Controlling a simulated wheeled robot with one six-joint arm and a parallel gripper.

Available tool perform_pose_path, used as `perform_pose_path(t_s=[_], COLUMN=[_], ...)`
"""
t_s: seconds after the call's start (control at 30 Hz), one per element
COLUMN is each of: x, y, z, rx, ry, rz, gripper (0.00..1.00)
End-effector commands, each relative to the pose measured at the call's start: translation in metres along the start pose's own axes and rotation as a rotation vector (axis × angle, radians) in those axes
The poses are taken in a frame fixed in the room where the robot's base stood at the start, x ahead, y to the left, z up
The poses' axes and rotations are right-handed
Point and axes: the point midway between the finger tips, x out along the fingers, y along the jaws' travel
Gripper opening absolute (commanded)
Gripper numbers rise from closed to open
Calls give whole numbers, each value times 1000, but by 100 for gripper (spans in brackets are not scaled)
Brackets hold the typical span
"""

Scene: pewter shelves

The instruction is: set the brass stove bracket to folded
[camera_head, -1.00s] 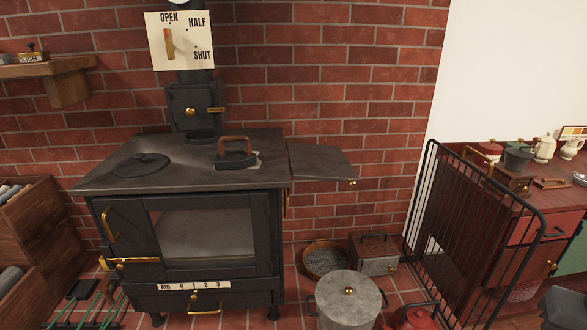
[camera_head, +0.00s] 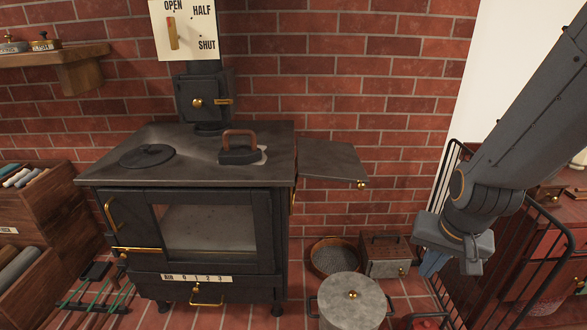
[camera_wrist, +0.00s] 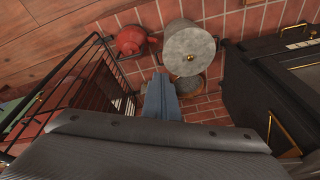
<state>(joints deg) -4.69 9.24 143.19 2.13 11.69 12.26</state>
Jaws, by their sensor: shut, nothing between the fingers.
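The brass stove bracket (camera_head: 292,198) shows as a small upright brass piece on the stove's right side, under the inner edge of the side leaf (camera_head: 335,160). The leaf sticks out level to the right, with a brass knob (camera_head: 362,185) at its front corner. In the wrist view, a thin bent brass piece (camera_wrist: 284,137) shows beside the dark stove; I cannot tell whether it is the bracket. My gripper (camera_head: 432,264) is shut and empty, pointing down right of the leaf and apart from it. Its blue-grey fingers also show in the wrist view (camera_wrist: 160,98).
A black metal rail (camera_head: 545,235) stands close by my arm. A flat iron (camera_head: 240,155) sits on the stove top.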

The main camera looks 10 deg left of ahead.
Motion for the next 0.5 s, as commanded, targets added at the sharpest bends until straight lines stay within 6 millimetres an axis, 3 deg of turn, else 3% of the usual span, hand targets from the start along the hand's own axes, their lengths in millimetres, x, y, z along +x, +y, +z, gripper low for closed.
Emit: perform_pose_path(t_s=[0.2, 0.4, 0.5], x=[36, 48, 47], y=[-102, -194, -236], z=[-85, -133, -143], rx=[286, 570, 698], ry=[296, 513, 591], rz=[-183, -461, -630], gripper=[0, 0, 0])
